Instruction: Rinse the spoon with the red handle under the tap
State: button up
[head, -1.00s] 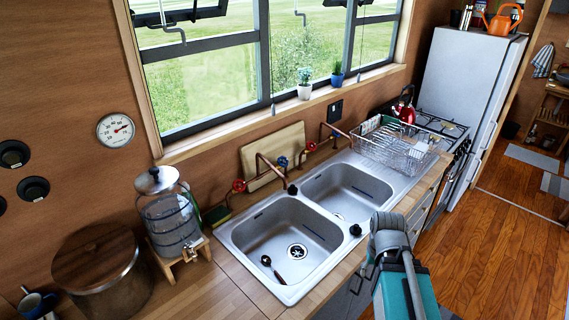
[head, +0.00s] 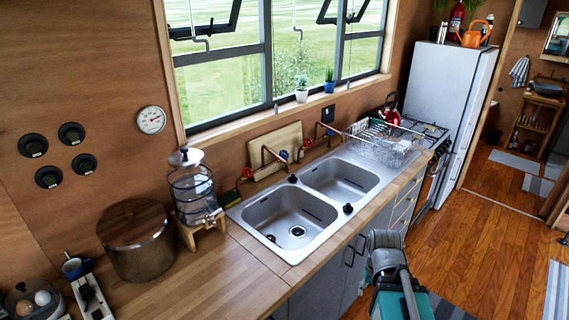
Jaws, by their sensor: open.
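The spoon (head: 271,238) is a small dark shape in the near left corner of the left sink basin (head: 290,210); its handle is hard to make out at this size. A copper tap (head: 268,152) rises behind the left basin, with a red valve knob (head: 247,173) and a blue one (head: 283,155). A second copper tap (head: 320,128) stands behind the right basin (head: 340,178). No water shows. Part of my teal and grey arm is at the bottom, in front of the counter; my gripper's fingertips are not visible.
A wire dish rack (head: 385,148) stands right of the sink. A glass water dispenser (head: 192,190) and a lidded pot (head: 140,245) stand left. The wooden counter (head: 225,275) is bare before them. Cabinets (head: 340,265) front the sink; open wooden floor lies right.

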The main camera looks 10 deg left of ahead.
aim_at(283, 155)
jog(key=k, duration=0.5)
jog(key=z, duration=0.5)
jog(key=i, duration=0.75)
jog(key=z, duration=0.55)
jog(key=i, duration=0.75)
jog(key=u, duration=0.45)
jog(key=i, duration=0.75)
jog(key=u, duration=0.7)
